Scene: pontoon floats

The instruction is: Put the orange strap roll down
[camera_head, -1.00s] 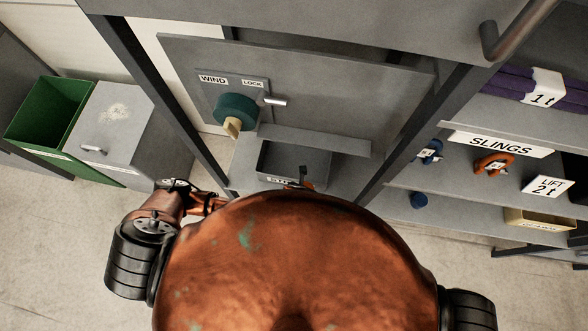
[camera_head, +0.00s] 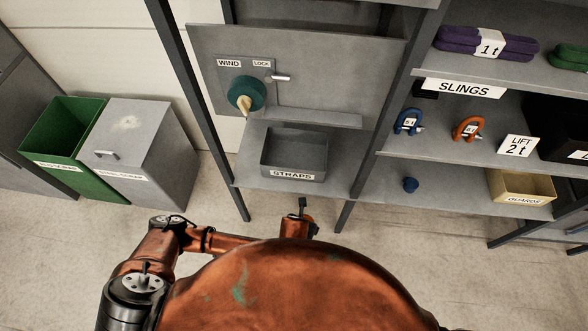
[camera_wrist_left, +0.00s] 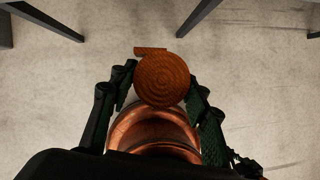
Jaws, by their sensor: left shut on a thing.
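The orange strap roll (camera_wrist_left: 162,80) is a tightly wound coil with a short loose tail at its upper left. It shows in the left wrist view, seen from its flat side. My left gripper (camera_wrist_left: 158,88) is shut on it, with dark fingers on both sides. The floor lies behind the roll, so it is held in the air. In the head view my left arm reaches in front of my body, and the roll cannot be seen there. An open grey tray labelled STRAPS (camera_head: 294,174) sits on the shelf ahead and looks empty. My right gripper is not in view.
Above the tray is a panel with a teal winder (camera_head: 245,93). A green bin (camera_head: 62,160) and a lidded grey bin (camera_head: 140,160) stand at left. Right shelves hold slings, shackles and a yellow box (camera_head: 522,193). Shelf legs (camera_head: 343,214) reach the floor; floor in front is clear.

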